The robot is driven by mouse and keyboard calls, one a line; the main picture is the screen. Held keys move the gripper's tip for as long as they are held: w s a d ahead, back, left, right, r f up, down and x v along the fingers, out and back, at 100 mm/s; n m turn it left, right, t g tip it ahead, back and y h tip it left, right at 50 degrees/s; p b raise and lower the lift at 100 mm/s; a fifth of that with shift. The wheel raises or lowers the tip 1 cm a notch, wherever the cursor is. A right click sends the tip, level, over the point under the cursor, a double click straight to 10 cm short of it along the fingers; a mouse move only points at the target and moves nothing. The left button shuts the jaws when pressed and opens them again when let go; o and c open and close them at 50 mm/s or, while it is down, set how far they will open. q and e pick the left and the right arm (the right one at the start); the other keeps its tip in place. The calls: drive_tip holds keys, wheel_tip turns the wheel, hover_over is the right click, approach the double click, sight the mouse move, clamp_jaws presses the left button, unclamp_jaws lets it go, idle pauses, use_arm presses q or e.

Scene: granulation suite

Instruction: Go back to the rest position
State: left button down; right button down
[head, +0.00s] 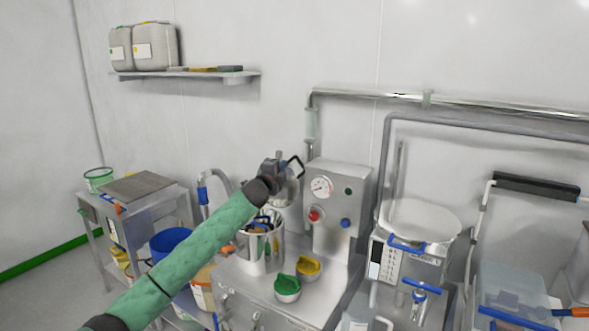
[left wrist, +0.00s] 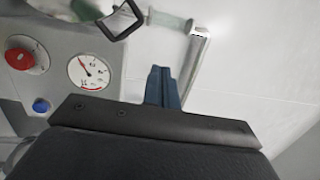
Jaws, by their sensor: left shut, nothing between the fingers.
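My left arm, in a green sleeve, reaches from the lower left of the head view up to the middle. My left gripper (head: 279,165) is raised in front of the wall, just left of the control panel (head: 336,205) and above a steel pot. Its fingers (left wrist: 163,86) are shut and empty in the left wrist view, and the panel's gauge (left wrist: 88,71) shows to their left. My right gripper is in neither view.
The steel pot (head: 259,250) holds several tools. A white bowl (head: 419,220) sits on a machine at right. A wall shelf (head: 190,78) holds containers. Open space lies above the bench.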

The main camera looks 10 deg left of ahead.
use_arm(q)
drive_tip(key=s+d+f+n+g+y, duration=0.1)
drive_tip(key=s+d+f+n+g, duration=0.15)
drive_tip(key=s+f, duration=0.75)
drive_tip(key=s+d+f+n+g+y, duration=0.15)
drive_tip(key=s+f+n, duration=0.25)
drive_tip(key=s+f, duration=0.65)
drive_tip(key=s+d+f+n+g, duration=0.3)
drive_tip(key=s+f, duration=0.5)
drive_tip(key=f, duration=0.4)
drive_tip(key=s+a+f+n+g, duration=0.1)
drive_tip(key=s+f+n+g, duration=0.2)
drive_tip(key=s, duration=1.1)
drive_tip(key=s+a+f+n+g+y, duration=0.1)
drive_tip(key=s+a+f+n+g, duration=0.2)
drive_tip(key=s, duration=1.1)
drive_tip(key=s+f+n+g, duration=0.2)
drive_tip(key=s+f+n, duration=0.15)
drive_tip(key=s, duration=1.05)
wheel_tip(320, 180, down, 24)
drive_tip(key=w+d+f+g, duration=0.1)
drive_tip(key=w+d, duration=0.1)
drive_tip(key=w, duration=0.1)
drive_tip(key=s+f, duration=0.4)
drive_tip(key=f, duration=0.8)
drive_tip(key=s+f+m+g, duration=0.1)
drive_tip(key=s+f, duration=0.3)
drive_tip(key=f, duration=0.7)
drive_tip(key=shift+s+f, duration=0.4)
